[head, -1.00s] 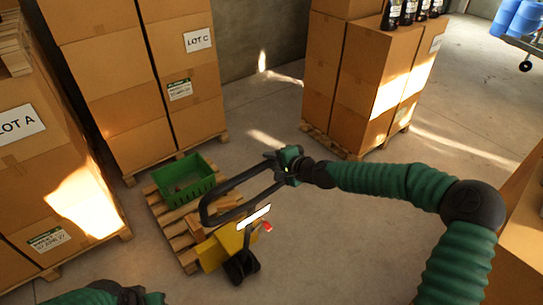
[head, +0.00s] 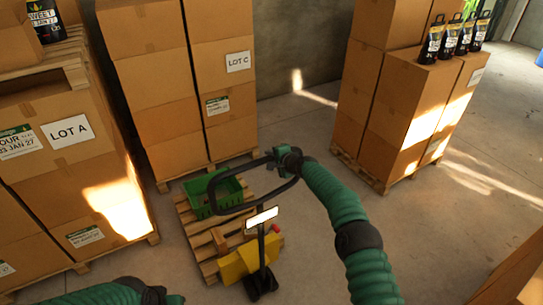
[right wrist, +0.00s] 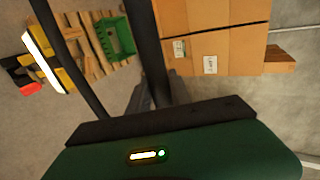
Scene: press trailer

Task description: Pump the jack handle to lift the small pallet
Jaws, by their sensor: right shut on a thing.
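A yellow pallet jack (head: 238,264) stands in the middle of the floor in the head view. Its black loop handle (head: 224,177) rises above it. The small wooden pallet (head: 203,240) lies behind the jack's yellow body, with a green crate (head: 203,193) on it. My right gripper (head: 285,162) is shut on the far right part of the handle loop. In the right wrist view, the dark handle bar (right wrist: 150,50) runs up from the gripper, and the small pallet (right wrist: 88,45) shows beyond. My left gripper (head: 158,297) is low at the bottom edge, away from the jack; its fingers are unclear.
Tall stacks of cardboard boxes stand on pallets: LOT A (head: 68,132) at left, LOT C (head: 238,62) behind the small pallet, and another stack (head: 400,100) at right topped with black bottles (head: 453,42). Open concrete floor (head: 450,235) lies at right.

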